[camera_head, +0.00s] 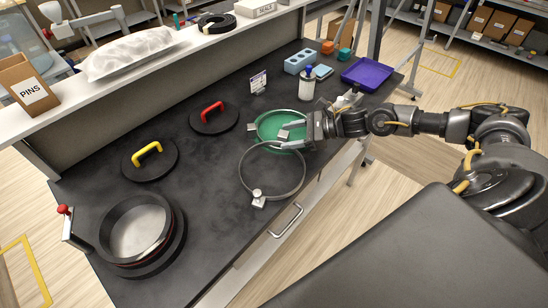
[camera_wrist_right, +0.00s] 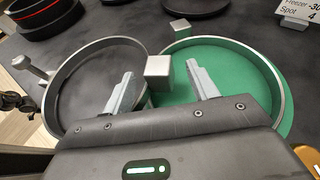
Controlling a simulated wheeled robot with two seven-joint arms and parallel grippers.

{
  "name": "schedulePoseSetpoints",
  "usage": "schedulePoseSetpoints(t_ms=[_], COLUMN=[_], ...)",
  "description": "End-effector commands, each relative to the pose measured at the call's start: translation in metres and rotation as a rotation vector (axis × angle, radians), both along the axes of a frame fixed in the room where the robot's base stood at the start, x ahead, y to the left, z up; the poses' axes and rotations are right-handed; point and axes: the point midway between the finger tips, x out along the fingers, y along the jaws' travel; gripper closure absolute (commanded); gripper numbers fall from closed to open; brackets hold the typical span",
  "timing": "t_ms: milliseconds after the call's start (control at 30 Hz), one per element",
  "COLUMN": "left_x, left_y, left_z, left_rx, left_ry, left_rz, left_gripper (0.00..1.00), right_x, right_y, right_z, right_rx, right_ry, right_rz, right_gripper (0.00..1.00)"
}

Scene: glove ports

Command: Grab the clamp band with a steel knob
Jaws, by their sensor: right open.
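The clamp band, a thin dark grey ring (camera_head: 241,178), lies on the dark bench, with its steel knob (camera_head: 258,196) at the near side. In the right wrist view the band (camera_wrist_right: 66,80) is at left, with a knob piece (camera_wrist_right: 30,68) on its far left side. A green disc (camera_head: 270,127) with a pale rim lies just beyond it; it also shows in the wrist view (camera_wrist_right: 245,75). My right gripper (camera_head: 284,136) is open and empty where band and disc meet, one finger over each. A pale block (camera_wrist_right: 158,68) shows between the fingers; which ring it belongs to is unclear. My left gripper is out of view.
Two black lids with a yellow handle (camera_head: 147,152) and a red handle (camera_head: 212,111) lie behind. A white bottle (camera_head: 307,88), blue block (camera_head: 299,62) and purple tray (camera_head: 367,74) are far right.

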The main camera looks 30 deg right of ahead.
Motion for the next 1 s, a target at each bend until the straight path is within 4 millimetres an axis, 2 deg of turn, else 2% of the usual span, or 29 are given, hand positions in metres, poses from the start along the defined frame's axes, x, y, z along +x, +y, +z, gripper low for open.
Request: schedulePoseSetpoints(t_ms=[33, 100, 433, 833, 1000], left_x=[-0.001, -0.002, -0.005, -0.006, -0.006], left_y=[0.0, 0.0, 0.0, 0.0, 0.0], left_z=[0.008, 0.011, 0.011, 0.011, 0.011], left_rx=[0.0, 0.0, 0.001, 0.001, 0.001], left_ry=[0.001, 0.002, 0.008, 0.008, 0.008], left_rz=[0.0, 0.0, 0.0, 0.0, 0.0], left_gripper=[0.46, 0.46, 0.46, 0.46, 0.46], right_x=[0.005, 0.009, 0.013, 0.013, 0.012], right_y=[0.006, 0.011, 0.015, 0.015, 0.015], right_z=[0.002, -0.003, -0.009, -0.009, -0.009], right_rx=[0.004, 0.002, 0.0, -0.001, 0.0], right_ry=[0.0, 0.001, 0.001, 0.002, 0.002], right_rz=[0.0, -0.001, -0.001, -0.002, -0.002], right_gripper=[0.42, 0.42, 0.42, 0.94, 0.95])
